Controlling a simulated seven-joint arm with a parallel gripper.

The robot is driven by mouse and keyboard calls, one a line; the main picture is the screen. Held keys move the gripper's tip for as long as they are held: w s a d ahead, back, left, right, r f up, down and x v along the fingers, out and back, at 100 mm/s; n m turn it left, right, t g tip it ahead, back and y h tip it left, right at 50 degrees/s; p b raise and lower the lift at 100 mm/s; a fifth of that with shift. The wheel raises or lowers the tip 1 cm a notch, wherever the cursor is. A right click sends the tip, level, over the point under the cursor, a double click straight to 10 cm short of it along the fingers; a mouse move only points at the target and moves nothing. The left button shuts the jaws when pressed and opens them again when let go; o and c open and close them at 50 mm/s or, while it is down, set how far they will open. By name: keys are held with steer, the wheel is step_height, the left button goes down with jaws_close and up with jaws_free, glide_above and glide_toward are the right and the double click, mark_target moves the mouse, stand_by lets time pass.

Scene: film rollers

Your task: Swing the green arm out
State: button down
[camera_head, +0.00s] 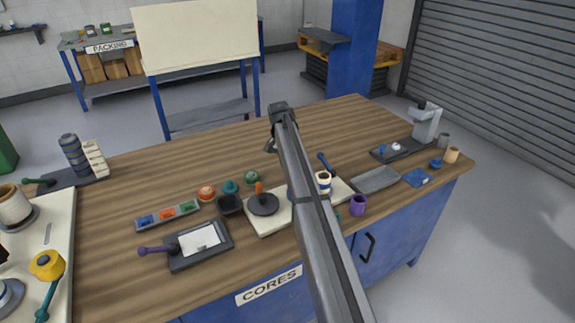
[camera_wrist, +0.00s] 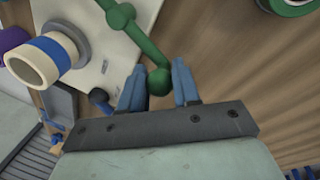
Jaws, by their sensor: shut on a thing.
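The green arm (camera_wrist: 139,36) shows in the wrist view as a rod with a round joint near the top edge and a ball at its lower end. My gripper (camera_wrist: 159,85) has its two blue fingers on either side of that ball and is shut on it. The arm reaches over a pale base plate (camera_wrist: 93,62). A cream roll with a blue band (camera_wrist: 42,62) stands on the plate to the left. In the head view my own arm covers the green arm and the fingers; the plate (camera_head: 342,190) shows partly beside it.
A dark blue knob (camera_wrist: 100,97) sits close to the left finger. In the head view a purple cup (camera_head: 358,205) and a grey tray (camera_head: 376,180) stand right of the plate, and a dark disc with an orange handle (camera_head: 263,204) lies left.

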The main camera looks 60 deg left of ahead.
steer(key=shift+w+d+m, duration=0.1)
steer(key=shift+w+m, duration=0.15)
steer(key=shift+m, duration=0.15)
stand_by(0.3)
steer(key=c, duration=0.8)
jaws_free()
steer(key=shift+c, duration=0.2)
step_height(320, 180, up, 14)
steer(key=s+a, duration=0.1)
steer(key=a, duration=0.1)
steer(key=shift+s+f, duration=0.2)
steer(key=shift+s, duration=0.05)
steer(key=shift+w, duration=0.1)
